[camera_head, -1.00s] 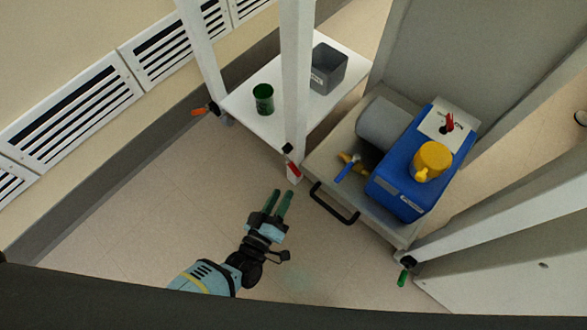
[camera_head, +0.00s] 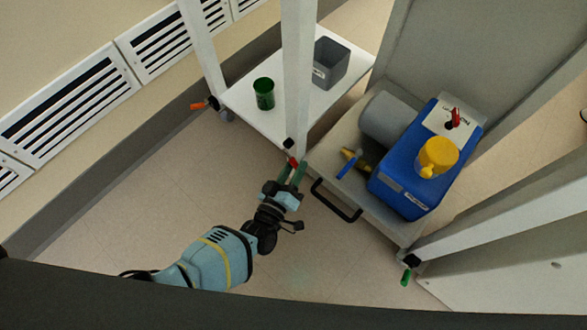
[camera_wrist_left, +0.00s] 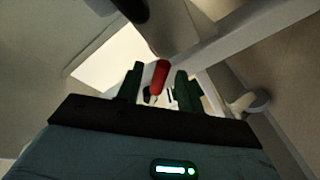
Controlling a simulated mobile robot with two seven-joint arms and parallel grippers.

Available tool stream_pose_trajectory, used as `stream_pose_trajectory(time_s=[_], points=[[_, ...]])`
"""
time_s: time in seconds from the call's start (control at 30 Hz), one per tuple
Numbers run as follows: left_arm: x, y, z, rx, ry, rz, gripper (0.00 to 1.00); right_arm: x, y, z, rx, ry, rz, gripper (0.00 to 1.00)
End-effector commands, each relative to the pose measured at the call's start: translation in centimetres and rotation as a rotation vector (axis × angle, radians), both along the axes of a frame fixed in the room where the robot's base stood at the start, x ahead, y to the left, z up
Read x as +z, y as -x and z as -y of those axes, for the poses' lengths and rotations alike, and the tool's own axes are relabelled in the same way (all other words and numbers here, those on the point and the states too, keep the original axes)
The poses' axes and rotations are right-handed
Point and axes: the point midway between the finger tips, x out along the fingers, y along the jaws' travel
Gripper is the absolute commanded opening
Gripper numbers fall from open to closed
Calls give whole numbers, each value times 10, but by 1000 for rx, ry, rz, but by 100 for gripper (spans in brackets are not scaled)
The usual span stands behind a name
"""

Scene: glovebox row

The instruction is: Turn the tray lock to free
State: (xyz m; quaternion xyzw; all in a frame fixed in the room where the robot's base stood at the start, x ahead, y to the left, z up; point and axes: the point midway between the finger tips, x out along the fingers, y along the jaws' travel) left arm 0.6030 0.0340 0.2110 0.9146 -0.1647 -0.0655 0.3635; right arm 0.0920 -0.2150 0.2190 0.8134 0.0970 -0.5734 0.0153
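A small red lever handle (camera_head: 293,162) sits by the foot of the white frame post, at the left corner of the grey pull-out tray (camera_head: 322,166). My left gripper (camera_head: 292,174) is at this handle with its two green fingers apart. No label for the lock positions is readable. My right gripper is not in view.
The tray has a black handle (camera_head: 336,202) and carries a blue pump (camera_head: 405,180) with a yellow cap and a blue-handled valve (camera_head: 346,168). An orange lever (camera_head: 198,106) and a green lever (camera_head: 406,278) sit at other posts. A white shelf (camera_head: 250,118) holds a green cup and grey bin.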

Motion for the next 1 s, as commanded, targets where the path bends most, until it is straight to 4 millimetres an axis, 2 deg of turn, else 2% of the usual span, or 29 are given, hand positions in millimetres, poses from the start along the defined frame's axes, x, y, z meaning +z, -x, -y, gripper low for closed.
stream_pose_trajectory(time_s=[0.13,0.4,0.43,0.77,1.0], points=[[0,0,0,0,0,0,37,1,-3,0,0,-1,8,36],[0,1,0,0,0,0,2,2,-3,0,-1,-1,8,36],[0,1,0,0,0,0,0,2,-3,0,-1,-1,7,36],[0,2,0,0,4,-4,0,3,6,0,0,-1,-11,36],[4,20,2,1,59,-45,0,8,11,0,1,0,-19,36]])
